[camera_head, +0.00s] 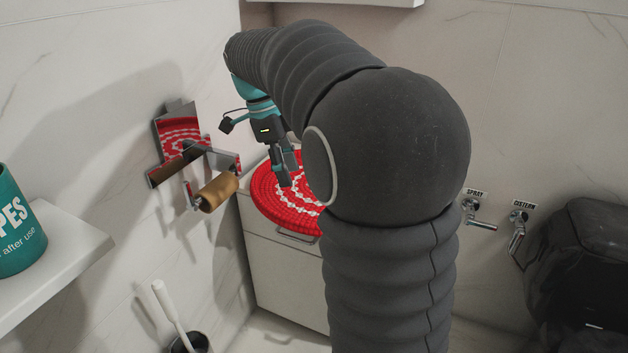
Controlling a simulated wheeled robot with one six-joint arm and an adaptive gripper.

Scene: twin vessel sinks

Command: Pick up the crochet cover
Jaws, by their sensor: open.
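The crochet cover (267,202) is a round red piece with white ring patterns. It lies on top of a white cabinet, and its right part is hidden behind my arm. My gripper (287,181) points down over the cover, with its fingers apart and nothing seen between them. The fingertips are close above the cover or at its surface; I cannot tell whether they touch it.
A toilet roll holder with a brown cardboard roll (219,191) juts from the left wall. A white cabinet (285,275) stands under the cover. A toilet brush (172,312) is below left. A teal tub (18,228) stands on a shelf. Spray (478,215) and cistern taps are at right.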

